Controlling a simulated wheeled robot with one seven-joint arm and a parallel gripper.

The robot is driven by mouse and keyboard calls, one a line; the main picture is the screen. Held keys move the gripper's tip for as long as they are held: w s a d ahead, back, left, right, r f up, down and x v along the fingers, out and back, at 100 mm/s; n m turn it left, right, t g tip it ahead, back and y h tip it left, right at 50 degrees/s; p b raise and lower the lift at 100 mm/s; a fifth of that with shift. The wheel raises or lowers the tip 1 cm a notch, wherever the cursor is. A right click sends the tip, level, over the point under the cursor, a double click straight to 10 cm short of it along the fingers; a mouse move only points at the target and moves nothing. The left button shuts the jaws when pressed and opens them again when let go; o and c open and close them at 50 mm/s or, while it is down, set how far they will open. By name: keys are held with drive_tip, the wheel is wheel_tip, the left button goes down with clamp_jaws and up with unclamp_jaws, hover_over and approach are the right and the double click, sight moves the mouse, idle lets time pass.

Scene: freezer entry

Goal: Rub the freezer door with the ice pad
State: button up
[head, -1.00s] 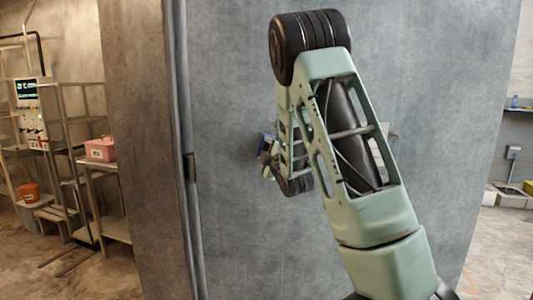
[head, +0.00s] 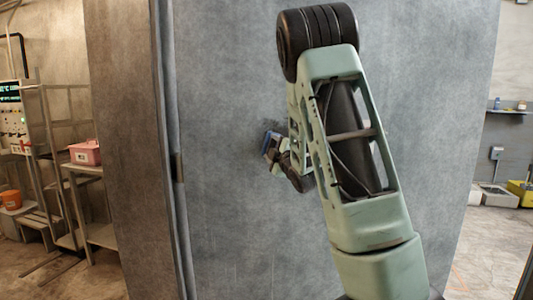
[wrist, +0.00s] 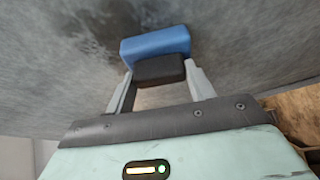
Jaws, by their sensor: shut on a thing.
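The freezer door (head: 230,215) is a large grey, mottled panel that fills the middle of the head view. In the wrist view the door surface (wrist: 45,60) is close, with darker patches around the pad. The ice pad (wrist: 155,45) is blue with a black grip block (wrist: 158,70) behind it. My gripper (wrist: 158,88) is shut on the black block, one finger at each side. In the head view the pad (head: 268,143) is small, at the door face left of my arm. It appears to touch the door, but the contact edge is hidden.
A metal shelf with a pink container (head: 85,153) stands at the left, with an orange bucket (head: 11,199) farther left. A door frame edge (head: 170,150) runs upright left of the door. At the right are a wall shelf and a yellow bin (head: 522,190).

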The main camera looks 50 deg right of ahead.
drive_tip(key=shift+s+d+r+b, duration=0.95)
drive_tip(key=shift+s+d+b, duration=1.15)
drive_tip(key=shift+s+d, duration=1.8)
drive_tip(key=w+a+b, duration=0.3)
drive_tip(key=w+a, duration=0.2)
drive_tip(key=w, duration=0.1)
drive_tip(key=w+a+b, duration=0.3)
drive_tip(key=w+a, duration=0.3)
drive_tip(key=shift+w+a+b, duration=0.15)
drive_tip(key=shift+a+b, duration=0.1)
drive_tip(key=shift+b, duration=0.15)
drive_tip(key=s+d+r+b, duration=0.1)
drive_tip(key=s+d+b, duration=0.1)
drive_tip(key=s+d, duration=0.6)
drive_tip(key=shift+s+d+r, duration=0.25)
drive_tip(key=shift+s+d, duration=0.15)
drive_tip(key=shift+s, duration=0.75)
idle(0.5)
drive_tip(key=shift+s+d, duration=0.1)
